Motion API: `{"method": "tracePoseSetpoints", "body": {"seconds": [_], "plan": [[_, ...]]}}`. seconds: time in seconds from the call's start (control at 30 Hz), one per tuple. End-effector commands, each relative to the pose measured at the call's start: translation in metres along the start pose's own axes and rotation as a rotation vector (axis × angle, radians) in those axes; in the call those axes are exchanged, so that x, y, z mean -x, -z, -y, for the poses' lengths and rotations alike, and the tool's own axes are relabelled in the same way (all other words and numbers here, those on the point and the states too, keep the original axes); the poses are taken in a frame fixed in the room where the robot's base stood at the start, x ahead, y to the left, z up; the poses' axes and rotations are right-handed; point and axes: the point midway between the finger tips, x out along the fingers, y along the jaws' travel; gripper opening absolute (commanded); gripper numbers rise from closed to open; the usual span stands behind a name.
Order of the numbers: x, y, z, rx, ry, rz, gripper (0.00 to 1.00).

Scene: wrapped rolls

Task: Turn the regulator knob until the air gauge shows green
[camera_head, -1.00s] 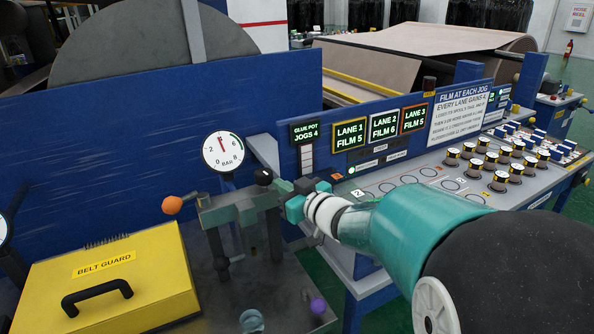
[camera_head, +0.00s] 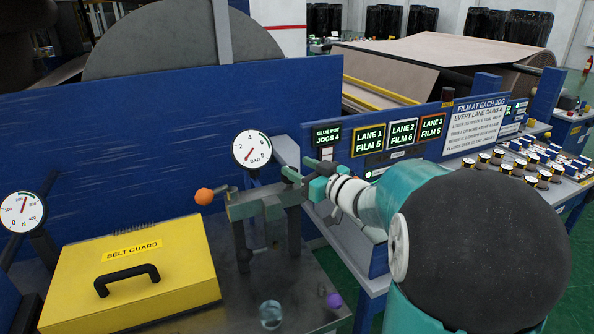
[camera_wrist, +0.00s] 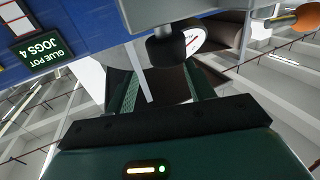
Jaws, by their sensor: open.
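The air gauge (camera_head: 252,148) is a round white dial marked in bar above the bracket, with a green band on its upper right. Its red needle points to the lower left, outside the green. The black regulator knob (camera_wrist: 165,50) shows in the wrist view, just beyond and between my open fingertips. The gauge shows partly behind it in the wrist view (camera_wrist: 193,40). My gripper (camera_head: 288,174) is above the right end of the bracket in the head view. The knob is not clear there. I cannot tell whether a finger touches it.
A metal bracket (camera_head: 252,205) with an orange ball (camera_head: 204,196) stands on the bench. A yellow belt guard (camera_head: 130,277) and a second gauge (camera_head: 22,212) are at the left. A glass (camera_head: 271,314) and a purple ball (camera_head: 334,300) are at the front.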

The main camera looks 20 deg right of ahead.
Motion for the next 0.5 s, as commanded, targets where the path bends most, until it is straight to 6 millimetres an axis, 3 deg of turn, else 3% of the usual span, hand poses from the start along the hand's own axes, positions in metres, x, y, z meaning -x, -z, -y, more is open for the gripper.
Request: {"method": "tracePoseSetpoints", "body": {"seconds": [0.03, 0.13, 0.4, 0.5], "plan": [[-0.009, -0.011, 0.01, -0.006, 0.019, 0.019, 0.6], [-0.017, -0.012, 0.014, -0.009, 0.028, 0.017, 0.6], [-0.014, -0.008, 0.012, -0.011, 0.028, 0.008, 0.6], [-0.004, -0.007, 0.012, -0.01, 0.027, 0.006, 0.6]]}}
